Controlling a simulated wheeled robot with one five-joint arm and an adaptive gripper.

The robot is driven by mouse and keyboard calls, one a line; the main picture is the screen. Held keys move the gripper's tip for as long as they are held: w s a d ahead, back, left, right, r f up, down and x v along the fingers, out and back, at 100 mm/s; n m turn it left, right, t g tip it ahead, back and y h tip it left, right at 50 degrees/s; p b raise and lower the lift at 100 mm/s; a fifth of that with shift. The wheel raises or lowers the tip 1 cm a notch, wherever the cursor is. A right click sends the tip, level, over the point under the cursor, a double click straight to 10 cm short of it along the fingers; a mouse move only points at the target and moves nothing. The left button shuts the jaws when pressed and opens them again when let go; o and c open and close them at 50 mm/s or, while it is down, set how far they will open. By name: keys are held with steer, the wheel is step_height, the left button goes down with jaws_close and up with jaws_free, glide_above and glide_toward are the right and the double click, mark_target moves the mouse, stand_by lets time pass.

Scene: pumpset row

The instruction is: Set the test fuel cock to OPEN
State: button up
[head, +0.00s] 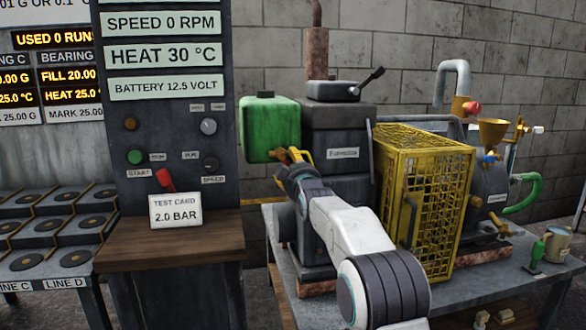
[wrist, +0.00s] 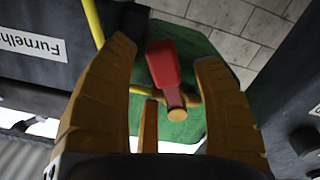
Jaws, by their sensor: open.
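The green fuel tank (head: 270,122) sits beside the engine in the head view, and its green face (wrist: 182,131) fills the middle of the wrist view. A red lever (wrist: 163,64) with an orange-brown pivot end (wrist: 175,113) shows against it, next to a yellow pipe (wrist: 93,22). It looks like the fuel cock; no OPEN marking is readable. My gripper (head: 290,157) is in front of the tank's lower right and hides the cock in the head view. Its fingers (wrist: 165,55) are open, one on each side of the lever, with gaps visible on both sides.
The dark engine (head: 338,130) stands right of the tank. A yellow mesh cage (head: 425,190) and the pump (head: 487,190) are farther right on the bench. The control panel (head: 170,110), with a red-handled lever (head: 165,180) and test card (head: 175,209), stands left.

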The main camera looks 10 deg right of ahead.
steer(key=s, duration=1.2)
stand_by(0.4)
steer(key=shift+a, duration=0.1)
